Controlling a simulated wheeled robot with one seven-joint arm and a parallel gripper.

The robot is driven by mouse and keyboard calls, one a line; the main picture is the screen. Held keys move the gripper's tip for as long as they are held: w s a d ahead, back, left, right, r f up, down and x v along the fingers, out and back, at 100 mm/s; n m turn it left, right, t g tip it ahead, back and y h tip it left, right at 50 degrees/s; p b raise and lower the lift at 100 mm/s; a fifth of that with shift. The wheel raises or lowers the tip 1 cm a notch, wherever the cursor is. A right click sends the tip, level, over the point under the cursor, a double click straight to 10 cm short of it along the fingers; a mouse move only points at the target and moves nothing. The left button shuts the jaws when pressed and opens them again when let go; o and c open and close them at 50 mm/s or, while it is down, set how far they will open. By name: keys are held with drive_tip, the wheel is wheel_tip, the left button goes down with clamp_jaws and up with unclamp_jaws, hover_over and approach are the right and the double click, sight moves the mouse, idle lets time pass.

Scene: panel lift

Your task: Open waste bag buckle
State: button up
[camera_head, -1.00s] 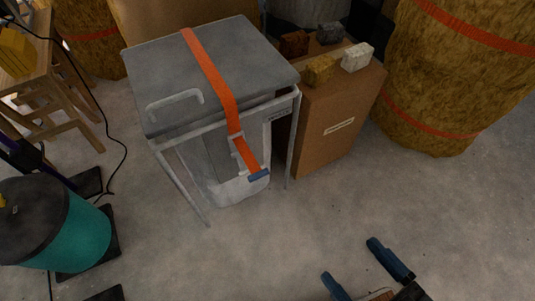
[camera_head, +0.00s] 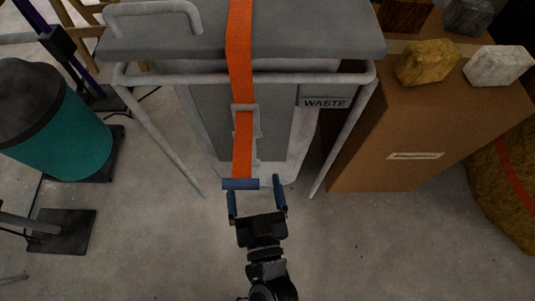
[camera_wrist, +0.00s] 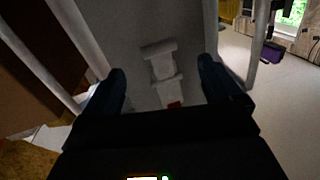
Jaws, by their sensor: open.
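The grey waste holder (camera_head: 215,108) has a grey lid, a pipe frame and a "WASTE" label (camera_head: 324,103). An orange strap (camera_head: 240,55) runs over the lid and down the front through a pale grey buckle (camera_head: 245,120). The strap ends in a blue bar-shaped tab (camera_head: 241,184). My gripper (camera_head: 255,188) is open, its blue fingers close below and beside the tab; whether they touch it, I cannot tell. In the wrist view a pale buckle-like piece (camera_wrist: 159,62) shows between my open gripper's fingers (camera_wrist: 163,75), with an orange-red scrap below it.
A cardboard box (camera_head: 415,125) with several blocks on top stands close at the right of the holder. A teal drum (camera_head: 75,135) with a black lid stands at left. The concrete floor in front is clear.

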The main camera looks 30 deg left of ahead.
sight(249, 160)
drive_tip(key=b+x, duration=0.1)
drive_tip(key=x, duration=0.6)
drive_tip(key=shift+w, duration=0.15)
drive_tip(key=shift+c, duration=0.3)
drive_tip(key=c, duration=1.3)
drive_tip(key=shift+r, duration=0.15)
drive_tip(key=shift+r+p, duration=0.1)
drive_tip(key=shift+p, duration=0.3)
